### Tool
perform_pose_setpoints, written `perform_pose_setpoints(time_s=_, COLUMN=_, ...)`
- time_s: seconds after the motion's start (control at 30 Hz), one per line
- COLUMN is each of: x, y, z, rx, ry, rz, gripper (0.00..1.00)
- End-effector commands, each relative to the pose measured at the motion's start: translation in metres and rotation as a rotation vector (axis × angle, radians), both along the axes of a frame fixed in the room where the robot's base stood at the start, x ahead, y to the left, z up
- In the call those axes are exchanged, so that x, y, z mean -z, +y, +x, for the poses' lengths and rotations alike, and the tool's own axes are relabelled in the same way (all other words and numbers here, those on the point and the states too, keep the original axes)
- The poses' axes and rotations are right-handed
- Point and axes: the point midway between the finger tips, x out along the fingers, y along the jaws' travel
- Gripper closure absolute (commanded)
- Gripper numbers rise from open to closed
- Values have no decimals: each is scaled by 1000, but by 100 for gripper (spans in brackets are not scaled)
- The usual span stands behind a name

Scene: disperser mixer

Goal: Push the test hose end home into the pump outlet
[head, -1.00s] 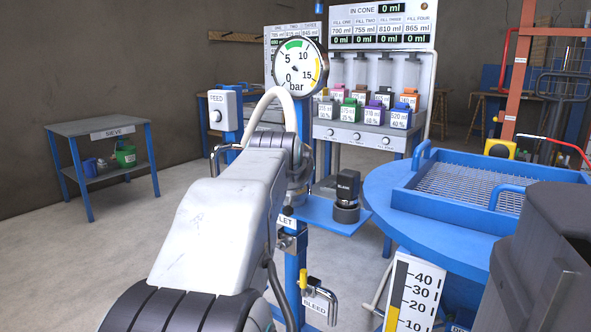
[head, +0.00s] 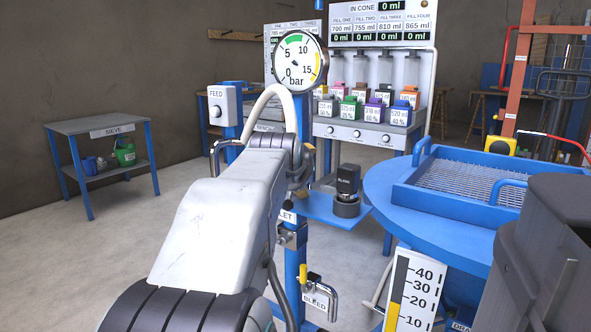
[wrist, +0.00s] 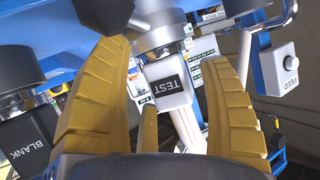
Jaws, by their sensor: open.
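The test hose end (wrist: 167,82), a pale block with a dark TEST label, shows between my fingers in the wrist view. A metal collar (wrist: 158,48) adjoins it above in the picture; I cannot tell how deep the end sits. My gripper (wrist: 163,60) is open, with a ridged yellow finger on either side of the block. Whether the fingers touch it is unclear. In the head view my arm hides the hose end and most of the gripper. The white hose (head: 262,97) arcs above my wrist. The outlet label (head: 287,216) is partly covered by my arm.
The black BLANK plug (head: 347,180) stands on a blue shelf (head: 318,207) right of my wrist. The gauge (head: 299,60) is above, the FEED box (head: 222,105) left, and the bleed valve (head: 313,292) below. A blue round table (head: 385,205) is at right.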

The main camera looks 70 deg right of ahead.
Motion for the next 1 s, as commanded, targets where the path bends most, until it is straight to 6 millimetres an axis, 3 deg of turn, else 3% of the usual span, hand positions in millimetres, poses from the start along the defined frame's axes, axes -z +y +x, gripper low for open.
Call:
perform_pose_setpoints(time_s=0.37, x=-6, y=11, z=-2, rx=0, ry=0, rz=-2, gripper=29)
perform_pose_setpoints(time_s=1.0, x=-44, y=96, z=-18, rx=0, ry=0, rz=-3, gripper=29)
